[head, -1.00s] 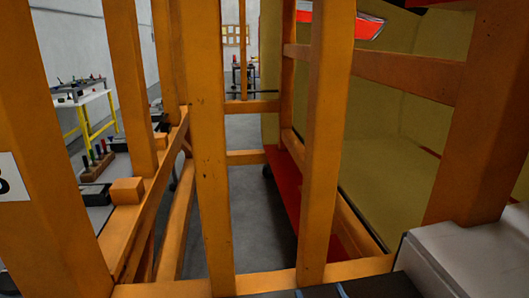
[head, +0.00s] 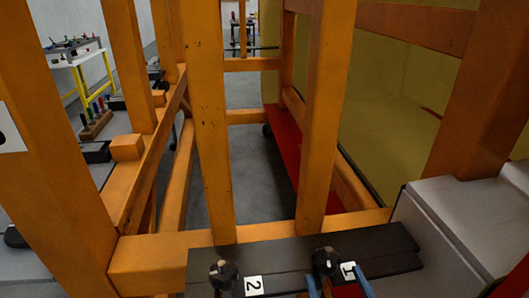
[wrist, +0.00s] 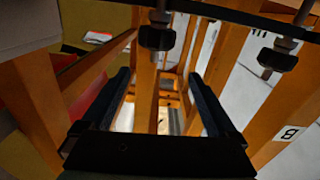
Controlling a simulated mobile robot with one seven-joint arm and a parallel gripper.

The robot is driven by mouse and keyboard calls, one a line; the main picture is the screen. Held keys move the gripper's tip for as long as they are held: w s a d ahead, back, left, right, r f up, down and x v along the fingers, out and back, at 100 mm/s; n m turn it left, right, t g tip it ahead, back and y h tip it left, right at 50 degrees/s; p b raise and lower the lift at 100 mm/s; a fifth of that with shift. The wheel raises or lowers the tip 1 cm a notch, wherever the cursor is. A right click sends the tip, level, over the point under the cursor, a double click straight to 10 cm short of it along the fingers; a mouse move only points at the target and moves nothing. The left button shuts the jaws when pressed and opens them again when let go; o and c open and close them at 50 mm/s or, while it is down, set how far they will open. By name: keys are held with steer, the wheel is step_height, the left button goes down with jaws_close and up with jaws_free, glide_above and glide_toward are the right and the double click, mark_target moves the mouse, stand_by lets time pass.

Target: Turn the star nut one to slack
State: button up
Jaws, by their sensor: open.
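Star nut one (head: 326,262) is a dark knob on a black bar (head: 390,243) in the head view, beside a white label "1" (head: 347,270). A second dark knob, star nut two (head: 223,270), sits to its left by a label "2" (head: 254,286). My gripper (head: 334,275) shows only as two blue fingertips at the bottom edge, close to star nut one. In the wrist view my gripper (wrist: 158,76) is open with nothing between its fingers. Star nut one (wrist: 157,38) hangs above the gap there, and star nut two (wrist: 278,55) is at the right.
Orange frame posts (head: 325,110) and a crossbeam (head: 150,262) stand just behind the bar. A grey box (head: 465,225) borders the bar on the right. A yellow-legged table (head: 82,65) and a wooden block with upright tools (head: 97,126) are at the left.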

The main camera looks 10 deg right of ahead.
steer(key=w+a+r+n+t+y, duration=0.1)
steer(key=w+a+r, duration=0.2)
steer(key=r, duration=0.6)
steer(key=w+a+r+n+t, duration=0.1)
steer(key=w+a+r, duration=0.15)
steer(key=r, duration=0.55)
steer(key=s+a+r+t+p, duration=0.1)
steer(key=a+r+t, duration=0.2)
steer(key=r, duration=1.4)
steer(key=shift+a+r, duration=0.3)
steer(key=shift+a, duration=1.35)
steer(key=shift+s, duration=0.1)
steer(key=w+d+f+m+g+h+b, duration=0.1)
steer(key=d+f+m+h, duration=0.1)
steer(key=f, duration=0.4)
steer(key=w+d+f+m+g+h, duration=0.1)
steer(key=w+f+m+h, duration=0.15)
steer(key=f, duration=0.35)
steer(key=s+d+f+m+g+h+b, duration=0.2)
steer(key=s+f+m+g+h, duration=0.15)
steer(key=f, duration=0.95)
steer(key=s+d+f+m+g+h+b, duration=0.25)
steer(key=s+f, duration=0.25)
steer(key=f, duration=0.8)
steer(key=shift+n+h, duration=0.45)
steer(key=p+x, duration=0.4)
steer(key=x, duration=0.8)
steer(key=shift+w+d+r+p, duration=0.1)
steer(key=shift+w+p, duration=0.2)
steer(key=shift+w, duration=0.1)
